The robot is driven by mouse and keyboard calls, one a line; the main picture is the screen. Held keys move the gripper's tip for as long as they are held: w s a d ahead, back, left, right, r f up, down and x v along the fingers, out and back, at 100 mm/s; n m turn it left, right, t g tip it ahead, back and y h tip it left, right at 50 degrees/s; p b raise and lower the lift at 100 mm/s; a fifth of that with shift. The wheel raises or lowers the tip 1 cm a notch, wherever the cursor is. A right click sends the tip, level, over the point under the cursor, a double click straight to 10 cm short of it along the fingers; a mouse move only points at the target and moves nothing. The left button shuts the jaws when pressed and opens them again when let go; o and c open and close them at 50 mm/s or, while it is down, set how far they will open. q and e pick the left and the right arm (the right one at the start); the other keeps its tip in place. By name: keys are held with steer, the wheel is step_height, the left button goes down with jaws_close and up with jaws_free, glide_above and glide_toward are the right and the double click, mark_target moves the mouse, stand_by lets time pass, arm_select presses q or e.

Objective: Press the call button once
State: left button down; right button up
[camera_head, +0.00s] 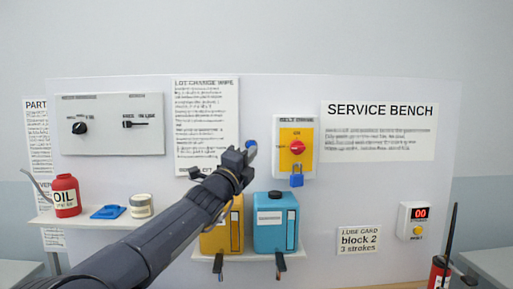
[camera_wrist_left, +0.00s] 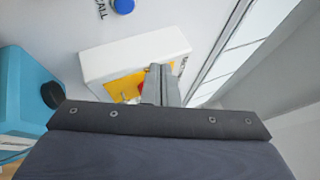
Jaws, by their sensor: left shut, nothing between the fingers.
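The blue call button (camera_wrist_left: 123,6) shows at the top edge of the left wrist view, beside the printed word CALL. In the head view a bit of the blue button (camera_head: 251,144) shows just past my left fingertips, left of the belt drive box. My left gripper (camera_head: 247,154) is shut and empty, reaching up toward the panel. In the left wrist view its closed fingers (camera_wrist_left: 160,75) overlap the belt drive box, apart from the button in the picture. I cannot tell the gap to the panel. My right gripper is not in view.
Yellow (camera_head: 216,238) and blue (camera_head: 275,222) containers stand below. A red oil can (camera_head: 66,196) sits on the left shelf.

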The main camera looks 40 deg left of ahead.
arm_select(q)
steer(key=w+a+p, duration=0.5)
steer(key=w+p, duration=0.1)
steer(key=shift+w+a, duration=0.35)
stand_by(0.5)
steer(key=shift+w, duration=0.1)
stand_by(1.5)
steer(key=shift+w+a+p, duration=0.2)
steer(key=shift+a+p, duration=0.05)
steer(key=shift+p, duration=0.2)
